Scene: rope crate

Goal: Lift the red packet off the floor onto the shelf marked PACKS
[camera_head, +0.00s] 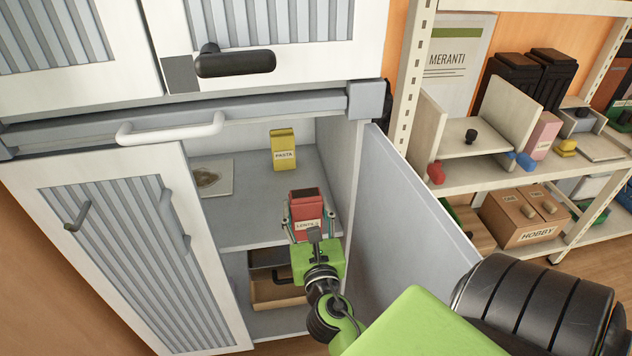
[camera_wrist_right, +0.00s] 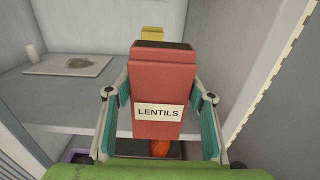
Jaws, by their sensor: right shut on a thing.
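The red packet (camera_head: 306,213) has a label reading LENTILS and stands upright between the fingers of my right gripper (camera_head: 311,222). In the right wrist view the red packet (camera_wrist_right: 158,88) fills the middle, with a teal finger of my right gripper (camera_wrist_right: 158,118) pressed on each side. The gripper holds it in front of the open cupboard, at about the height of the middle shelf (camera_head: 240,216). A yellow packet (camera_head: 283,150) labelled PASTA stands farther back on that shelf; its top (camera_wrist_right: 152,33) shows behind the red packet. I see no PACKS mark. My left gripper is not in view.
A pale board (camera_head: 207,178) lies on the shelf's left. The open right door (camera_head: 405,240) stands close beside my arm, and the left door (camera_head: 130,250) is at left. A brown bin (camera_head: 277,292) sits below. The shelf around the yellow packet is clear.

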